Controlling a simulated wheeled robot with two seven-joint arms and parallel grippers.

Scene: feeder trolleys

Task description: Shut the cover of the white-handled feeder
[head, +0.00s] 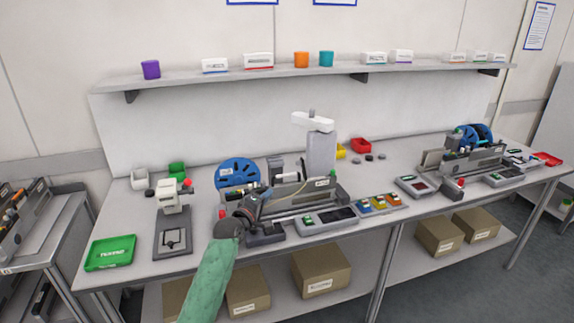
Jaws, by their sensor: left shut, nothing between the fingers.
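A long grey feeder (312,190) with a blue reel (237,173) at its left end lies on the bench in the middle of the head view. Another feeder (475,159) with blue reels (474,136) stands farther right on the bench. I cannot make out a white handle or the state of a cover on either. My left gripper (254,203) is at the left front of the middle feeder, shut and empty. It hides part of that feeder, and I cannot tell whether it touches it. My right gripper is out of view.
A white-armed stand (315,125) rises behind the middle feeder. A small white press (172,195) and a green tray (110,253) are on the left. A control box (328,221) and a tray of coloured parts (382,203) lie in front. A trolley (55,240) stands at far left.

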